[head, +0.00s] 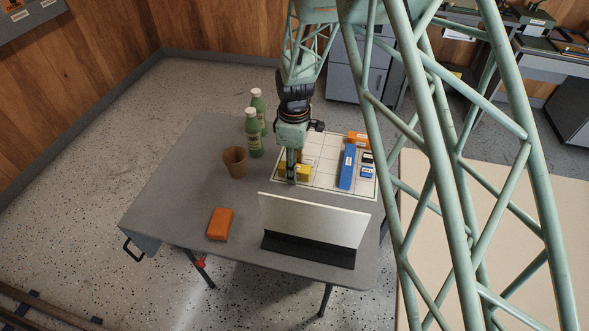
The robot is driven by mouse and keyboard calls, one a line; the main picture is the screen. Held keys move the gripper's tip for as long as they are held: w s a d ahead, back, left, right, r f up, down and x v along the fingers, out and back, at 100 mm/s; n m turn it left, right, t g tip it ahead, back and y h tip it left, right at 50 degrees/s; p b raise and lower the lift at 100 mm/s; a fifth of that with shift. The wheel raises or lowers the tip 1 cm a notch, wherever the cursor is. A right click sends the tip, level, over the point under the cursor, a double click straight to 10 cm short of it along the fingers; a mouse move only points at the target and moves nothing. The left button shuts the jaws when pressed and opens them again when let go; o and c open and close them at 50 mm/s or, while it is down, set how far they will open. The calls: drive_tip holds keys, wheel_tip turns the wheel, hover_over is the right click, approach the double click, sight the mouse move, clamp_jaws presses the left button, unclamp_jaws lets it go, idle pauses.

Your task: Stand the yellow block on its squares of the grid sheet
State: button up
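The yellow block (303,173) is at the left part of the white grid sheet (325,181) on the grey table. Its long side runs roughly left to right in the picture. My gripper (291,177) points down at the block, and a finger crosses in front of its middle. Whether the fingers press on the block, and whether it touches the sheet, I cannot tell. A blue block (347,167) and an orange block (358,138) are on the right part of the sheet. Small dark-and-white pieces (367,159) lie beside the blue block.
A white upright panel (314,218) on a dark base (308,249) stands in front of the sheet. A brown cup (234,161) and two green bottles (254,138) stand left of it. Another orange block (220,223) lies front left. The table's left side (175,200) is clear.

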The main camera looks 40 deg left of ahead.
wheel_tip(320, 180, up, 12)
drive_tip(key=p, duration=0.2)
idle(0.5)
drive_tip(key=shift+r, duration=0.1)
idle(0.5)
